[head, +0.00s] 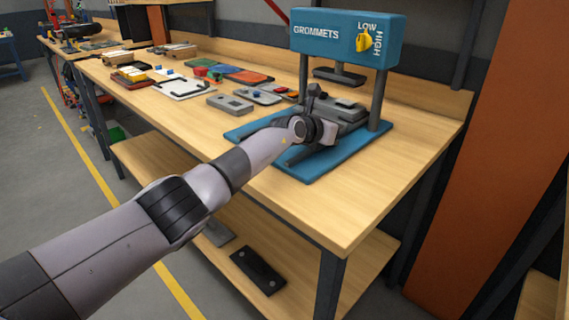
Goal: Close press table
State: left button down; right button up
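A blue press (345,38) labelled GROMMETS stands at the right end of the wooden workbench, on a blue base plate (372,137). Its yellow knob (364,40) sits beside the words LOW and HIGH. A dark press head (339,76) hangs under the top. The grey press table (347,106) lies below it, partly hidden by my arm. My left arm reaches in from the lower left, and its gripper (318,130) is at the front of the press table. The fingers are too small and dark to tell whether they are open or touching it. My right gripper is out of view.
The workbench (290,208) has bare wood in front of the press. A grey block (230,103), a white board (183,88) and several coloured pieces lie to the left. A lower shelf holds a dark plate (257,270). A brown column (495,150) stands at right.

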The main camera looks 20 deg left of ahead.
pick_arm(q)
jog(key=shift+w+d+f, duration=0.1)
jog(key=shift+w+d, duration=0.1)
jog(key=shift+w, duration=0.1)
jog(key=shift+b, duration=0.35)
jog(key=shift+r, duration=0.3)
